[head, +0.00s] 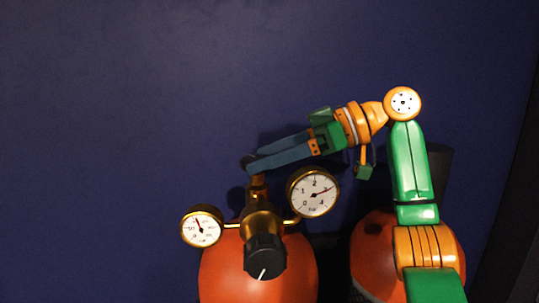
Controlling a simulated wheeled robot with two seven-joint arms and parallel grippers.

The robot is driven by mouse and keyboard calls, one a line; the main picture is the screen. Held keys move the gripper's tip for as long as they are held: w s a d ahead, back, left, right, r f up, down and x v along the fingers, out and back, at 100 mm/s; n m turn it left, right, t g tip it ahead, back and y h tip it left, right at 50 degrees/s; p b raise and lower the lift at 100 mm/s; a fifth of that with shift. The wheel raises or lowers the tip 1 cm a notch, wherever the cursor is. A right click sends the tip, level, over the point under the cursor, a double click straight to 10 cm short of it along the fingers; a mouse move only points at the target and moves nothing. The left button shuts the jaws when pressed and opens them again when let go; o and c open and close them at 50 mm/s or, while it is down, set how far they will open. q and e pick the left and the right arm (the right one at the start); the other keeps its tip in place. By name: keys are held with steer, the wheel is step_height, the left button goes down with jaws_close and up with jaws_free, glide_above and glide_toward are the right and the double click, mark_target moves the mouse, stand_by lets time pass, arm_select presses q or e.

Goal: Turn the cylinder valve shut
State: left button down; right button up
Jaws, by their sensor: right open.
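An orange-red cylinder (225,275) stands at the bottom centre, with a brass valve and regulator body (260,222) on top. A black knob (265,257) with a white line faces me on the regulator. My right gripper (251,163) reaches in from the right. Its long blue fingers point left and slightly down, and their dark tips are at the top of the brass valve stem (258,187). The gripper is open. The tips overlap the valve top in the picture; I cannot tell whether they touch it, and the valve's handle is not clearly visible. My left gripper is out of view.
A round gauge (313,192) sits right of the valve, close below my fingers, and a smaller gauge (201,226) sits left. A second orange-red cylinder (372,262) stands at the right, partly behind my arm. A plain dark blue wall (120,110) fills the background; the left side is clear.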

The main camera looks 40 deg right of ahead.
steer(key=shift+s+d, duration=0.1)
steer(key=shift+d, duration=0.05)
steer(key=c, duration=1.4)
steer(key=shift+s+f+m+t+h+b, duration=0.15)
steer(key=shift+m+t+h+b, duration=0.25)
steer(key=shift+m+t+b, duration=0.3)
steer(key=shift+a+m+t+h+b, duration=0.25)
steer(key=shift+m+t+h+b, duration=0.15)
steer(key=shift+m+h+b, duration=0.25)
steer(key=shift+s+a+m+t+h, duration=0.2)
steer(key=shift+m+t+h, duration=0.3)
steer(key=shift+m+h, duration=0.4)
steer(key=shift+a+r+m+t+h+b, duration=0.1)
steer(key=shift+m+t+h+b, duration=0.1)
steer(key=shift+m+h, duration=0.35)
steer(key=shift+a+r+m+t+h+b, duration=0.15)
steer(key=shift+m+h, duration=0.15)
steer(key=shift+h, duration=0.3)
steer(key=shift+d, duration=0.1)
steer(key=o, duration=1.4)
steer(key=shift+w, duration=0.1)
